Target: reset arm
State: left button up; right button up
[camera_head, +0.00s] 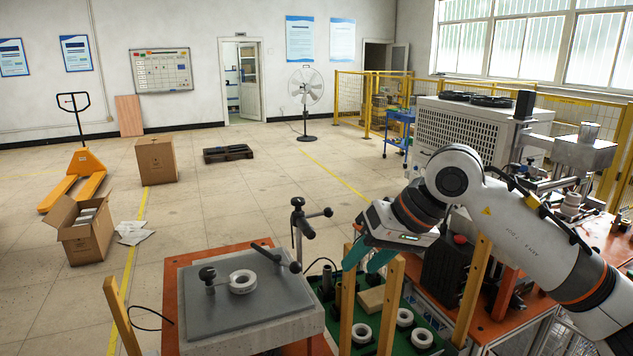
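My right arm comes in from the right edge, and its gripper (368,258) hangs above the green tray (386,347). Its two teal fingers look spread apart, with nothing seen between them. Wooden posts (346,300) stand in front of and partly cover the fingertips. My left arm and gripper are not in view.
White rings (405,317) and a wooden block (370,299) lie in the green tray. Another white ring (242,281) sits on a grey plate (215,310) with a lever clamp (300,225) beside it. A heater machine (468,130) stands behind my arm. The floor at left is mostly open.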

jog(key=s+a+r+m+g+y, duration=0.35)
jog(key=s+a+m+y, duration=0.45)
jog(key=a+m+y, duration=0.45)
jog(key=w+d+f+m+t+h, duration=0.1)
jog(key=w+d+m+t+h, duration=0.3)
jog(key=m+t, duration=0.95)
jog(key=w+d+f+m+t+h, duration=0.15)
jog(key=d+m+t, duration=0.6)
jog(key=m, duration=1.05)
jog(key=s+d+f+m+g+h, duration=0.1)
jog(key=d+f+m+g+h, duration=0.1)
jog(key=d+f+m+h, duration=0.4)
jog(key=s+d+f+m+g+h, duration=0.1)
jog(key=d+f+m+g+h, duration=0.1)
jog(key=f+m+h, duration=0.65)
jog(key=s+d+f+m+g+y, duration=0.25)
jog(key=s+f+m+g, duration=1.2)
jog(key=s+f, duration=0.85)
notch_tip(320, 180, down, 25)
jog(key=s, duration=0.2)
jog(key=s+d+f, duration=0.2)
jog(key=s+f, duration=0.6)
jog(key=s+d+f+g, duration=0.1)
jog(key=s+f, duration=0.6)
jog(key=s, duration=0.1)
jog(key=shift+d+f+h, duration=0.35)
jog(key=shift+h, duration=0.05)
